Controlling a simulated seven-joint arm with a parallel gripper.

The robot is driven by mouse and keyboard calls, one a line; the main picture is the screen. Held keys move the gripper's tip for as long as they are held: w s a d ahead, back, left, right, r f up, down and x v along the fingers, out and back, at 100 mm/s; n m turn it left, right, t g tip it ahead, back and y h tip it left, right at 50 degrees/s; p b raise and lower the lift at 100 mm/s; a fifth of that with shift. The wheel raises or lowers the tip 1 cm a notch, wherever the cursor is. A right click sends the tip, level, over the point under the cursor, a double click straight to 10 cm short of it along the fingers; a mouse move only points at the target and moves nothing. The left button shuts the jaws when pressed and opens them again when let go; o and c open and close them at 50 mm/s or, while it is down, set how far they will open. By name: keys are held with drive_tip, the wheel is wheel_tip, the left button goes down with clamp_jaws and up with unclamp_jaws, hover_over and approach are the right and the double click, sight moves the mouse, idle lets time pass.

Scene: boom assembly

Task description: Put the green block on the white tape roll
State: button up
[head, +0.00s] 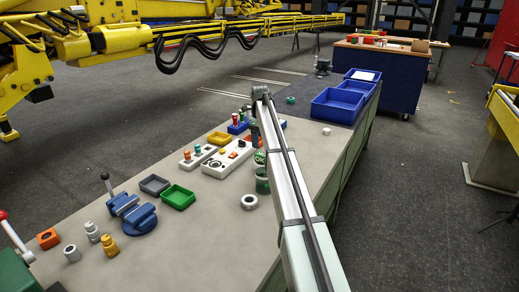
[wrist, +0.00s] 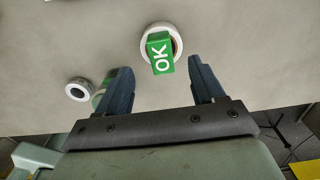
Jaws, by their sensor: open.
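The green block (wrist: 160,54) with white "OK" lettering shows within the outline of the white tape roll (wrist: 150,35) in the wrist view. It overlaps the roll's hole and near rim, and looks slightly tilted. I cannot tell whether it rests on the rim or sits in the hole. My gripper (wrist: 163,84) is open, with nothing between its dark fingers. The block and roll lie just ahead of the gap between the fingertips, apart from both fingers.
A white ring with a dark centre (wrist: 78,90) and a green-and-white item (wrist: 100,97) lie beside and partly behind the left finger. A green tray (head: 178,198), a blue vise (head: 132,213) and control boxes (head: 226,159) stand left of my arm. The bench's right edge is close.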

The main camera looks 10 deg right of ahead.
sight(260, 153)
drive_tip(key=shift+r, duration=1.95)
